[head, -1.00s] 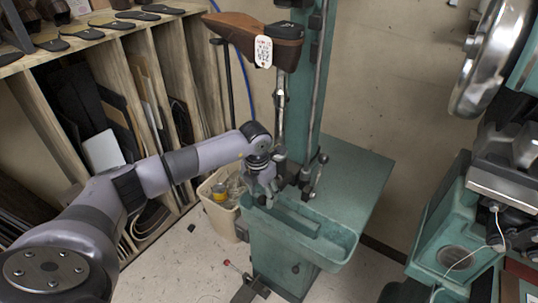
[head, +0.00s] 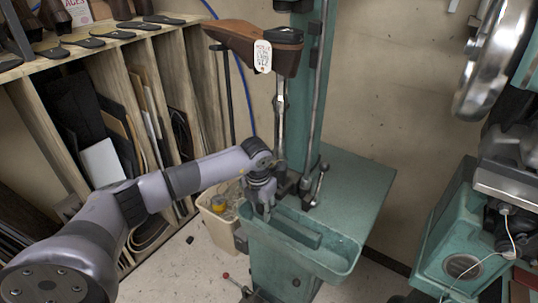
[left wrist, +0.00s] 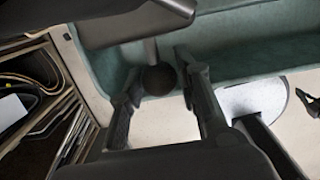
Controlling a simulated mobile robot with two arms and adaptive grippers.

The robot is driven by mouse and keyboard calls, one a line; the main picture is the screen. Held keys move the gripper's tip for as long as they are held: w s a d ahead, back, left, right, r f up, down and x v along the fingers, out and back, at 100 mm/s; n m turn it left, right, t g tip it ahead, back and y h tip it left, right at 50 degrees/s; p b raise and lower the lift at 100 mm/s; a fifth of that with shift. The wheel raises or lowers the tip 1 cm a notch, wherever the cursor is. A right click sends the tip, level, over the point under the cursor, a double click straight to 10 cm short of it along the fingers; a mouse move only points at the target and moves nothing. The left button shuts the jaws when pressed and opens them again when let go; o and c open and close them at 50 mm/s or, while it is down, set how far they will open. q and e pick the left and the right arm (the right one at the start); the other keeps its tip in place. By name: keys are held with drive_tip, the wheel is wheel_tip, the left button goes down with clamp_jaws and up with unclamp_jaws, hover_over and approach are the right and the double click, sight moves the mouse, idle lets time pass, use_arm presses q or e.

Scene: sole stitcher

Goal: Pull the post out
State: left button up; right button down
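The post (head: 281,121) is a shiny upright metal rod in front of the green machine column. It carries a brown wooden shoe form (head: 255,45) with a white tag, and its lower end is hidden near my wrist. My left gripper (head: 266,209) is beside the post's base, over the left end of the green tray (head: 345,262). In the left wrist view its two fingers (left wrist: 163,98) are apart. A dark ball knob (left wrist: 160,79) on a short rod shows between them; I cannot tell if they touch it. My right gripper is not in view.
A lever (head: 320,182) stands just right of the post. A cream bin (head: 219,221) is left of the stand. A wooden rack (head: 165,70) with soles fills the left side. Another green machine (head: 450,245) stands at right. Open floor lies in front of the rack.

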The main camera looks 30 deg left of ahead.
use_arm(q)
clamp_jaws()
drive_tip(key=shift+s+p, duration=0.5)
drive_tip(key=shift+s, duration=0.15)
drive_tip(key=s+a+p, duration=0.1)
drive_tip(key=s+p, duration=0.3)
drive_tip(key=s, duration=1.1)
drive_tip(key=shift+s+a, duration=0.15)
drive_tip(key=shift+s, duration=0.25)
idle(0.5)
idle(0.4)
drive_tip(key=o, duration=0.9)
unclamp_jaws()
drive_tip(key=shift+a, duration=0.1)
drive_tip(key=shift+r+p, duration=0.1)
drive_tip(key=shift+p, duration=0.2)
